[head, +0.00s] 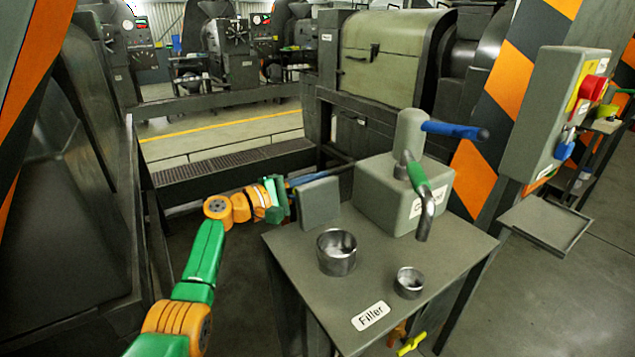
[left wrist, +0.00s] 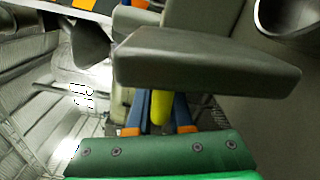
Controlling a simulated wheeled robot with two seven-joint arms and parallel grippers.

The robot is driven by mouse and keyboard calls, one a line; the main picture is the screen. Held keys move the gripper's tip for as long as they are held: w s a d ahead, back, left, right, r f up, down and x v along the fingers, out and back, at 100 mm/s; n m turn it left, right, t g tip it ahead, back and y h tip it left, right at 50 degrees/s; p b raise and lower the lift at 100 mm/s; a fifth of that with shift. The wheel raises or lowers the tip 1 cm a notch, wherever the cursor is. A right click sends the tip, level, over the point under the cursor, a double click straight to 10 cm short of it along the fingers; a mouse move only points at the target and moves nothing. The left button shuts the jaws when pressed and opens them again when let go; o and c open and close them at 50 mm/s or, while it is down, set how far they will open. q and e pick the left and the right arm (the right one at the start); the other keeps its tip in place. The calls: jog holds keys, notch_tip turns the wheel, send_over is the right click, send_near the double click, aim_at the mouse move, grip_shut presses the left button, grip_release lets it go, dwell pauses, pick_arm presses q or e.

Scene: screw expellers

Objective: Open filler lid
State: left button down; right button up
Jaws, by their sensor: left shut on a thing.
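The filler is a grey box (head: 395,198) on a metal table (head: 315,258) labelled "Filler". A flat grey slab, which looks like the lid (head: 318,202), stands tilted on the left side of the box; it spans the left wrist view (left wrist: 205,58). My left gripper (head: 315,178) reaches in from the left, its blue fingers partly hidden behind the slab. In the left wrist view the fingers (left wrist: 160,108) are shut around a yellow piece (left wrist: 158,112), perhaps the lid's handle. Where it joins the slab is hidden. My right gripper is not in view.
A green-handled spout (head: 422,200) and a blue lever (head: 453,130) stick out of the filler. A control box (head: 560,115) stands right; large machinery is left.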

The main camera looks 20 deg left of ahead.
pick_arm(q)
jog(key=shift+a, duration=0.1)
dwell(0.3)
jog(key=c, duration=0.8)
grip_release()
jog(key=shift+w, duration=0.1)
jog(key=shift+c, duration=0.2)
jog(key=b+v, duration=0.1)
jog(key=v, duration=0.6)
jog(key=shift+b, duration=0.35)
